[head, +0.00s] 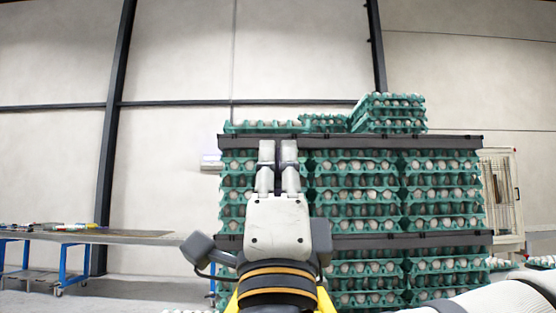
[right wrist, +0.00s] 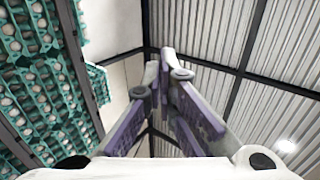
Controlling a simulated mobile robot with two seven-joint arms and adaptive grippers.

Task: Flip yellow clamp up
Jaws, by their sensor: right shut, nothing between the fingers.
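I cannot make out a separate yellow clamp in either view. My right gripper (head: 278,152) points upward in front of the stacked egg trays (head: 365,195). In the right wrist view, its fingers (right wrist: 160,68) come together at their tips with nothing between them. The gripper and wrist hide part of the stack behind them. My left gripper is not in view.
Dark boards (head: 400,142) separate the layers of the stack, and a smaller pile of trays (head: 388,112) stands on top. A long table (head: 110,236) with blue legs is at the left. A pale framed gate (head: 500,190) stands at the right.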

